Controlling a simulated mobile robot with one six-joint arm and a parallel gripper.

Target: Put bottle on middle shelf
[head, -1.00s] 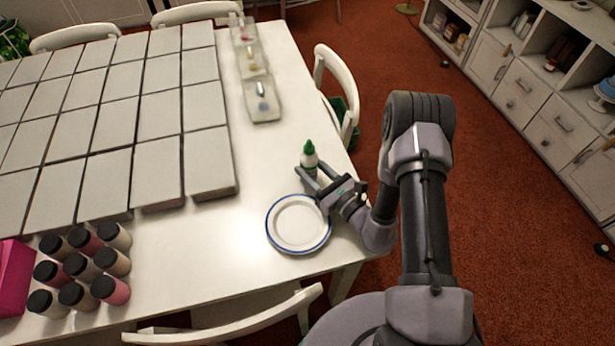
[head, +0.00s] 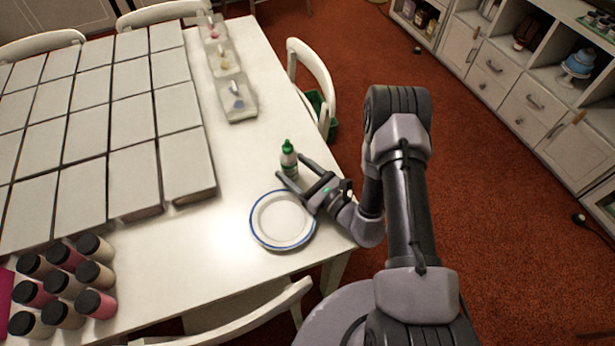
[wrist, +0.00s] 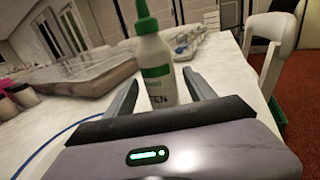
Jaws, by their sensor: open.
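The bottle (head: 288,160) is white with a green cap and a green band, and stands upright on the white table near its right edge. My gripper (head: 290,171) is open, low over the table beside the plate, with its fingers pointing at the bottle. In the wrist view the bottle (wrist: 155,58) stands just beyond the open fingers (wrist: 160,88), roughly centred between them. I cannot tell whether a finger touches it. A white cabinet with shelves (head: 530,95) stands at the right across the red floor; a blue cake stand sits in one of its compartments.
A blue-rimmed plate (head: 283,220) lies close to my gripper. Several boxes (head: 130,130) fill the table's left, with dark-lidded jars (head: 95,275) in front. Clear trays (head: 238,100) lie toward the back. A white chair (head: 312,75) stands at the right edge.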

